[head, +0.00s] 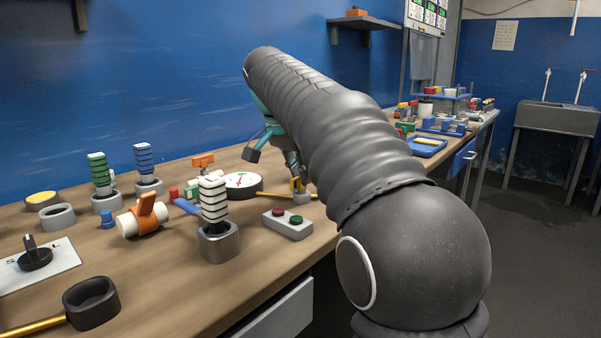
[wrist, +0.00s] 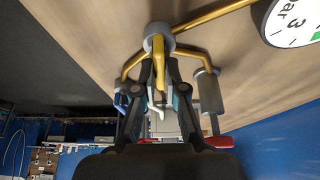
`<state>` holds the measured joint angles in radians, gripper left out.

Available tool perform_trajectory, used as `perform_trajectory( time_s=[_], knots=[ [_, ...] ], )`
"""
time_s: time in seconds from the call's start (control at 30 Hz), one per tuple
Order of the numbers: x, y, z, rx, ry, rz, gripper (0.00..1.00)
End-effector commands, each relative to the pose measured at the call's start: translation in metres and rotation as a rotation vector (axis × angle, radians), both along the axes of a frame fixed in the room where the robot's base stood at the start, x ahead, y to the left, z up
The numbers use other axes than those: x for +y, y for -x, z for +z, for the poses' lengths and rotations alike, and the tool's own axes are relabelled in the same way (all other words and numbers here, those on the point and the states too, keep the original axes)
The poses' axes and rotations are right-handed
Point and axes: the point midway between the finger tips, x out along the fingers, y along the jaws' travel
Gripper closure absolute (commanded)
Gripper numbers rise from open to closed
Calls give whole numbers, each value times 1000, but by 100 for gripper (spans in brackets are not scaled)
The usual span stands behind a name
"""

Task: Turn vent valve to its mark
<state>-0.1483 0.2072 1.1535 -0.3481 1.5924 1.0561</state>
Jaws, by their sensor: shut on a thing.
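A small valve with a yellow handle (head: 296,184) and a grey round body (head: 302,197) sits on brass piping on the bench. I take it to be the vent valve; no label on it can be read. In the wrist view the yellow handle (wrist: 157,47) stands out from the grey body (wrist: 160,34). My gripper (wrist: 159,65) is shut on the handle, with a dark finger on each side. In the head view my gripper (head: 291,165) reaches down to the valve from above, partly hidden by my arm. I cannot make out the valve's mark.
A round white gauge (head: 240,184) lies left of the valve. A white ribbed post (head: 213,205) and an orange-handled valve (head: 145,214) stand further left. Blue trays (head: 428,146) are at the right.

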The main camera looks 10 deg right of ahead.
Motion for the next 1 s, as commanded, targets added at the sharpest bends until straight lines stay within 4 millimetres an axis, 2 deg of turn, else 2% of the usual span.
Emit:
perform_trajectory(
  time_s=[0.43, 0.47, 0.5, 0.53, 0.57, 0.87, 1.0],
  knots=[
    [0, 0, 0, 0, -1, -11, 100],
    [0, 0, 0, 0, -1, -11, 85],
    [0, 0, 0, 0, -1, -11, 75],
    [0, 0, 0, 1, -1, -10, 67],
    [0, 0, 0, 1, -1, -10, 65],
    [1, 0, 1, 0, 0, -9, 65],
    [4, 2, 10, -1, -1, -8, 65]
  ],
)
